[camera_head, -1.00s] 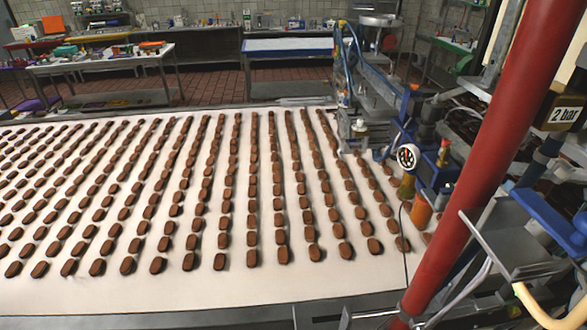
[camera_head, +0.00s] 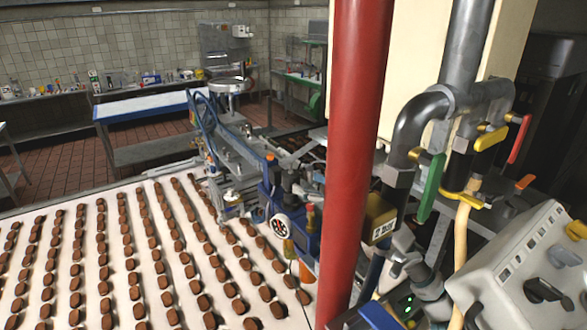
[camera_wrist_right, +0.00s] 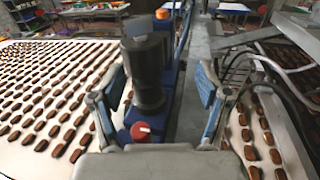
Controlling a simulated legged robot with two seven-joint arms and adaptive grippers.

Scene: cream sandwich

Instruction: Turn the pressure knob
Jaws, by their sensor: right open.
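The pressure knob (camera_wrist_right: 148,72) is a black ribbed cylinder on a blue unit (camera_wrist_right: 180,100) in the right wrist view. In the head view the dark knob (camera_head: 289,179) is small, above a round white-faced gauge (camera_head: 281,227). My right gripper (camera_wrist_right: 158,92) is open, with its blue-padded fingers to the left and right of the knob in the wrist picture; I see no clear contact. My left gripper is not in view.
A red post (camera_head: 355,150) stands just right of the blue unit. Grey pipes with coloured valve levers (camera_head: 432,187) and a pale control panel (camera_head: 530,265) are at right. A red button (camera_wrist_right: 140,132) sits below the knob. The white conveyor (camera_head: 20,235) carries rows of brown biscuits.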

